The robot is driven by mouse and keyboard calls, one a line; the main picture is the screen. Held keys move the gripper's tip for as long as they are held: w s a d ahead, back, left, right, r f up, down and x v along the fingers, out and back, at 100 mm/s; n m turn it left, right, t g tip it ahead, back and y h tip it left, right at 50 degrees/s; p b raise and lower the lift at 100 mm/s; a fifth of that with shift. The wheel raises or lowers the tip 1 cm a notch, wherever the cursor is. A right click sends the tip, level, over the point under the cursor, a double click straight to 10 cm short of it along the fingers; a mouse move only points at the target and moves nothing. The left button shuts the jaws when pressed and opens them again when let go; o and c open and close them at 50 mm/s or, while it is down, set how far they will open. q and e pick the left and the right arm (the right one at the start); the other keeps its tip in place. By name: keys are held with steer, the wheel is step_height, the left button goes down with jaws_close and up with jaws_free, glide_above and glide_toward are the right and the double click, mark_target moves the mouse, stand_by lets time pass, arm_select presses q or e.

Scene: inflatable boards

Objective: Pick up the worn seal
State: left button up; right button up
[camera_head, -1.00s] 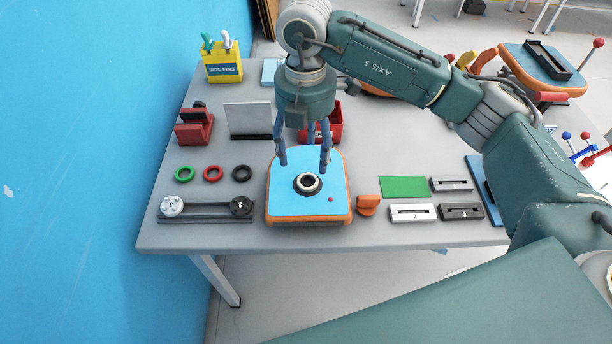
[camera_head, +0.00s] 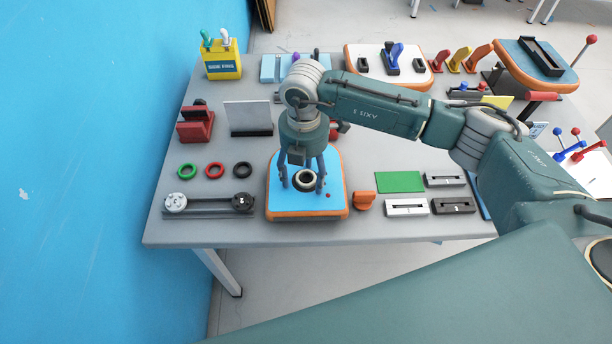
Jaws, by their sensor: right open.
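The blue board (camera_head: 310,203) with an orange rim lies on the table. A round pale ring with a dark centre (camera_head: 306,180) sits in the middle of the board; it looks like the seal in its seat, though wear is too small to make out. My right gripper (camera_head: 303,187) is open and points down over the board, one finger on the left and one on the right of the ring. I cannot tell if the fingers touch it. Green (camera_head: 187,171), red (camera_head: 215,170) and black (camera_head: 242,169) rings lie to the left. My left gripper is out of view.
A pulley-and-belt rail (camera_head: 210,205) lies at the front left. An orange block (camera_head: 363,201), a green plate (camera_head: 400,182) and several slotted blocks are right of the board. A red bin shows partly behind my gripper. A yellow tool box (camera_head: 221,64) stands at the back left.

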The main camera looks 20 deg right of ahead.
steer(key=c, duration=0.9)
steer(key=shift+r, duration=0.15)
